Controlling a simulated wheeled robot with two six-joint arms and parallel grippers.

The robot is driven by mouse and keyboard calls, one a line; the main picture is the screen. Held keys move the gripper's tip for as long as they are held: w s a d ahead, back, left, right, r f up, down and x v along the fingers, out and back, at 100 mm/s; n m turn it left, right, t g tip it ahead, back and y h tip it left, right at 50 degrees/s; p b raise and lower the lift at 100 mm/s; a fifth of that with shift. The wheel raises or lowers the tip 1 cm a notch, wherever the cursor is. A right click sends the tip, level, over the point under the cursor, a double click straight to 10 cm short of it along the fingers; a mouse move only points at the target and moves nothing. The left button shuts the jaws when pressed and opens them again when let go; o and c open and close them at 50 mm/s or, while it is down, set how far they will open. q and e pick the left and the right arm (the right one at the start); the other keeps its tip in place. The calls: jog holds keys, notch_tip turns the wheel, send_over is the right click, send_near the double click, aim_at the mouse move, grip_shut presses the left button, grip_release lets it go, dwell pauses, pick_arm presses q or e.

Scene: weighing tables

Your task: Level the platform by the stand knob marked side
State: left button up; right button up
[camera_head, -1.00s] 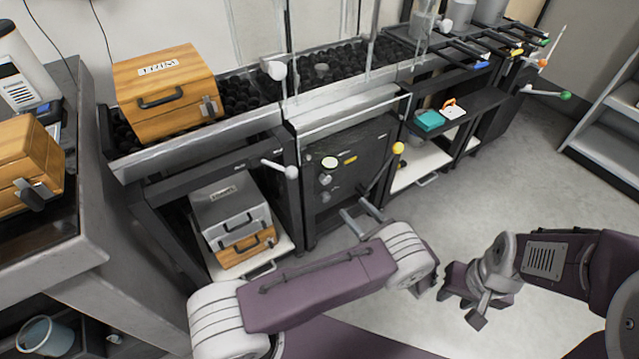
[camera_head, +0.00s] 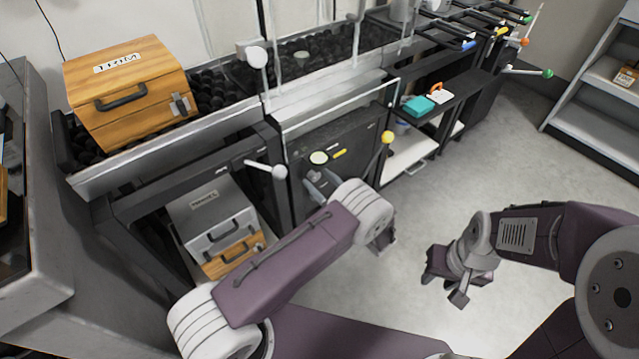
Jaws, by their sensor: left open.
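The stand's dark front panel (camera_head: 355,150) is in the middle of the head view. It carries a pale round knob (camera_head: 318,157) beside a small yellow label (camera_head: 340,153). I cannot read any "side" marking. A white-tipped lever (camera_head: 278,171) sticks out to the left, and a yellow-tipped lever (camera_head: 387,137) rises at the right. My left gripper (camera_head: 312,187) is open close to the panel, just below the pale knob; my wrist partly hides it, and contact cannot be told. My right gripper (camera_head: 458,296) hangs over open floor, apart from the stand; its jaw state is unclear.
A wooden TRIM case (camera_head: 125,85) sits on a bed of black balls behind a metal rail. A grey and wooden case (camera_head: 215,225) stands on the shelf below. A teal item (camera_head: 418,105) lies on the right shelf. The floor (camera_head: 500,170) at right is clear.

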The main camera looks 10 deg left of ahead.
pick_arm(q)
grip_shut()
jog(key=shift+r+n+p, duration=0.1)
jog(key=shift+n+p, duration=0.2)
jog(key=shift+n, duration=1.4)
grip_release()
